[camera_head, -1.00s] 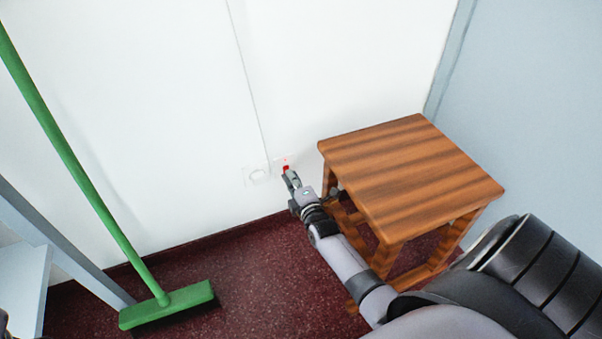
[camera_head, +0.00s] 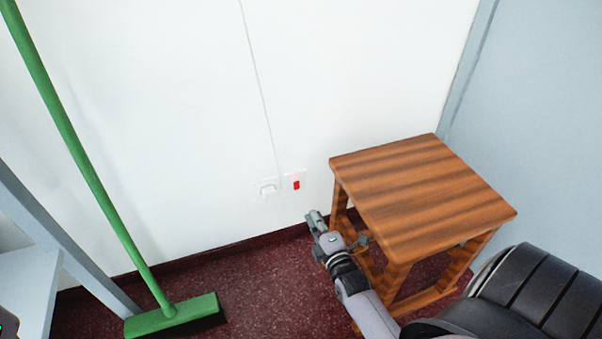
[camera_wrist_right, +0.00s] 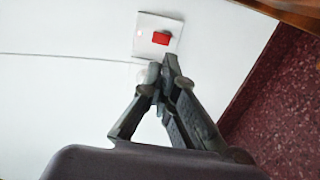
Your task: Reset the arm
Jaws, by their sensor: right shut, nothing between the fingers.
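My right gripper (camera_head: 314,218) is in front of the white wall, beside the left legs of the wooden stool, and is shut with nothing in it. In the right wrist view its fingers (camera_wrist_right: 163,68) meet just below a white wall plate with a red switch (camera_wrist_right: 160,38). The red switch also shows in the head view (camera_head: 296,185), up and left of the stool, with the gripper below it and apart from it. A white socket or plug (camera_head: 267,189) sits left of the switch.
The wooden stool (camera_head: 420,195) stands close to the right of my right arm. A green broom (camera_head: 172,317) leans at the left, its head on the dark red floor (camera_head: 262,290). A grey shelf frame (camera_head: 60,232) is at the far left. Floor between broom and arm is clear.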

